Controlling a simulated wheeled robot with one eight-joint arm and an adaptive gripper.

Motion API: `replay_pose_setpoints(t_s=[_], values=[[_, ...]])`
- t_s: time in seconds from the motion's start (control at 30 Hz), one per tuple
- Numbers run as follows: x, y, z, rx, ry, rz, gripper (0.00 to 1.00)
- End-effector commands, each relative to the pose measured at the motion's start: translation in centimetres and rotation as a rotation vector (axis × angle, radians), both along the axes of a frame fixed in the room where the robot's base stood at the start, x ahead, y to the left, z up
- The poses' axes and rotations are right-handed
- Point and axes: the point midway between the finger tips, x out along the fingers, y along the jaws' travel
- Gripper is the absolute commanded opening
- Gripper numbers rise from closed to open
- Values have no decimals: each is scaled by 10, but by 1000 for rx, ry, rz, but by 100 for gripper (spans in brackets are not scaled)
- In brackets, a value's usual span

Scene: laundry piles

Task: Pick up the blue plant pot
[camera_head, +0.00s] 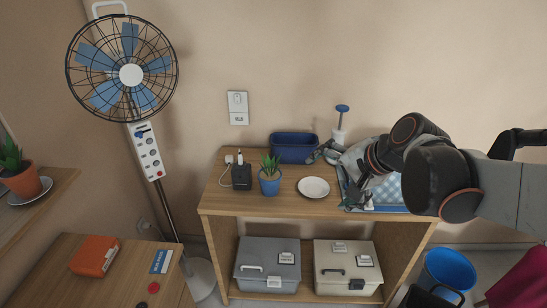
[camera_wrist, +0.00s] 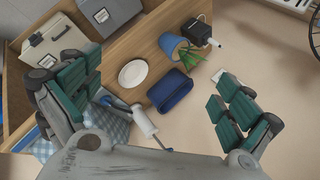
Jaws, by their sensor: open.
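The blue plant pot (camera_head: 269,184) holds a spiky green plant and stands upright on the wooden shelf top, between a black charger and a white plate. It also shows in the wrist view (camera_wrist: 170,45), at the upper middle, with its plant pointing down and right. My gripper (camera_head: 352,200) is over the right part of the shelf top, to the right of the plate and apart from the pot. In the wrist view my gripper (camera_wrist: 160,105) has its two green-padded fingers wide apart, with nothing held between them. My arm hides part of the cloth and tray on the right.
The white plate (camera_head: 314,187) lies between pot and gripper. The black charger (camera_head: 241,177) is close left of the pot. Two lidded boxes sit on the lower shelf. A fan (camera_head: 131,75) stands left.

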Motion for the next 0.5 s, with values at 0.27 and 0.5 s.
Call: replay_pose_setpoints(t_s=[0.27,0.5], values=[[75,21,-22,317,130,-147,98],[130,33,-51,585,262,-250,98]])
